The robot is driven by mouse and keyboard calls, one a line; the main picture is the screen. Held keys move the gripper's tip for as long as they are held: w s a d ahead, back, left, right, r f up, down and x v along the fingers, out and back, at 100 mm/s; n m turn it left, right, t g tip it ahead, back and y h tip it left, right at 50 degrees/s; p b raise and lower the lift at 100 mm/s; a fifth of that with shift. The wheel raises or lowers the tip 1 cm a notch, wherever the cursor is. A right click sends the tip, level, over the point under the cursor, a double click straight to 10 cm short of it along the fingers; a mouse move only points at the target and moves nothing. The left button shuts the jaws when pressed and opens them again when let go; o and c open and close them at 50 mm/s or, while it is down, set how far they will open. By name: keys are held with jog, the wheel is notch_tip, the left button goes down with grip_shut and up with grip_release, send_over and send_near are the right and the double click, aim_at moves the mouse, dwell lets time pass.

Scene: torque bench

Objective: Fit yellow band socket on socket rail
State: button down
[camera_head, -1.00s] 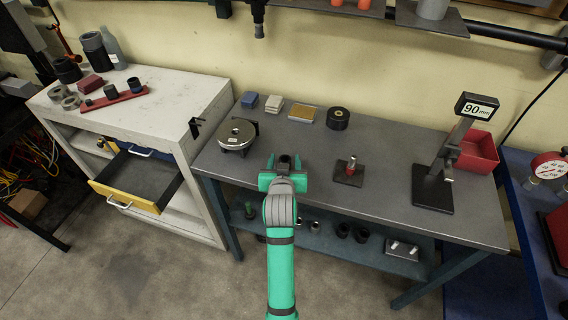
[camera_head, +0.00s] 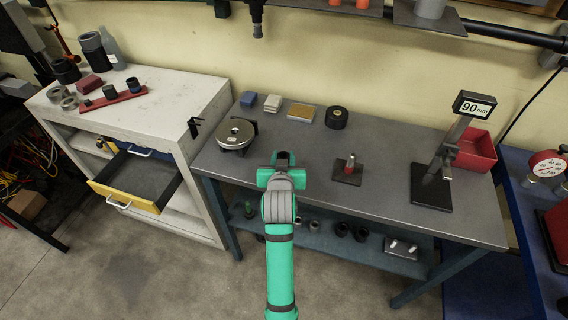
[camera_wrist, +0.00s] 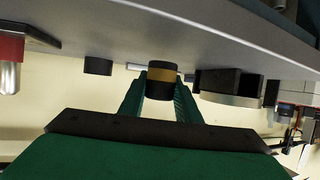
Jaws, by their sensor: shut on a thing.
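In the wrist view my gripper (camera_wrist: 161,95) is shut on the yellow band socket (camera_wrist: 163,76), a black cylinder with a yellow band, held between both green fingers. In the head view my gripper (camera_head: 281,168) is over the grey bench, and the dark socket (camera_head: 283,157) shows small between the fingers, its band not readable. The socket rail (camera_head: 122,98) is a red strip on the white cabinet at the left, well away from my gripper. Dark sockets stand on it, and some bare rail shows between them.
A round metal device (camera_head: 236,133) sits left of my gripper on the grey bench (camera_head: 310,195). An open drawer (camera_head: 140,180) juts from the white cabinet (camera_head: 180,100).

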jog(key=shift+r, duration=1.75)
